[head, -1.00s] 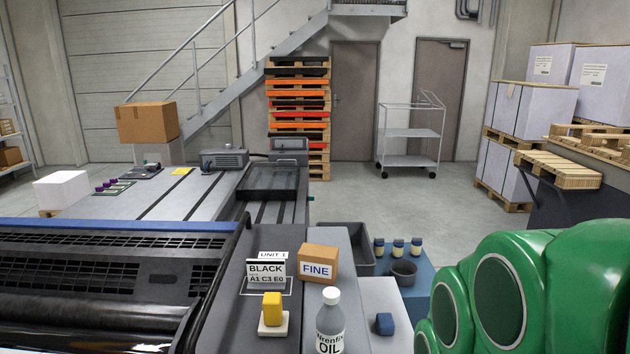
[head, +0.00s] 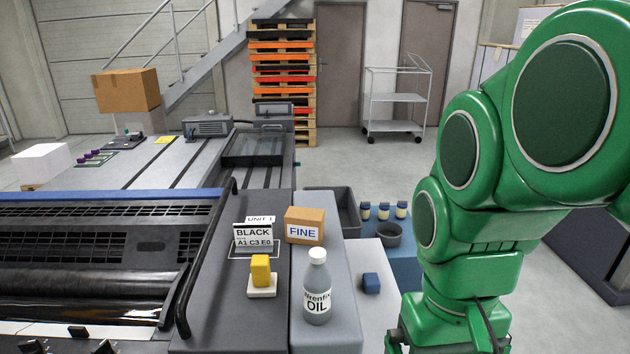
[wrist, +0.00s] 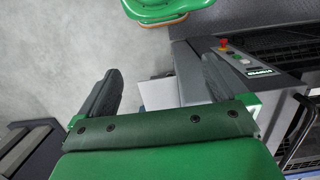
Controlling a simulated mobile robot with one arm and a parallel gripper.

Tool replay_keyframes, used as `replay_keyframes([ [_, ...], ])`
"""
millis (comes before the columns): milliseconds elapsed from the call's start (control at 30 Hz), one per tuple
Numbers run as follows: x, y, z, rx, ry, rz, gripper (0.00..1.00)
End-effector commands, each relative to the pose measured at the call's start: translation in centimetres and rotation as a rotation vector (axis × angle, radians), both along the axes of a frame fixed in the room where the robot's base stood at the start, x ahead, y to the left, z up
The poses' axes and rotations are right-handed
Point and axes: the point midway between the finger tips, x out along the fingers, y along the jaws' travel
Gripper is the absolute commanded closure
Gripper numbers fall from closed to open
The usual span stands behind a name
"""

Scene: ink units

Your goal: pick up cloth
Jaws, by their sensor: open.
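A small dark blue item (head: 371,284) sits on a white-topped surface (head: 385,325) right of the oil bottle; it may be the cloth, but I cannot tell for sure. In the head view my green arm stands on the right, its lower end cut off by the bottom edge. In the wrist view my gripper (wrist: 161,78) is open, its two dark fingers apart with nothing between them. A pale surface (wrist: 158,93) and grey floor show beyond the fingers. No cloth is clear in the wrist view.
An oil bottle (head: 317,290), a yellow block on a white base (head: 261,272), a sign reading BLACK (head: 253,234) and a FINE box (head: 305,226) stand on the grey ledge. A dark cup (head: 388,234) and small jars (head: 383,211) stand behind. Machine controls (wrist: 240,60) show in the wrist view.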

Motion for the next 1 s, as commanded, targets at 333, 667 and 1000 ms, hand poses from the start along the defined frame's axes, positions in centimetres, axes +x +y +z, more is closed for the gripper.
replay_keyframes([
  [333,3.9,2.5,1.3,0.099,0.038,-0.114,0.00],
  [667,10.3,5.4,2.8,0.249,0.110,-0.298,0.00],
  [1000,17.7,7.1,4.5,0.408,0.211,-0.501,0.00],
])
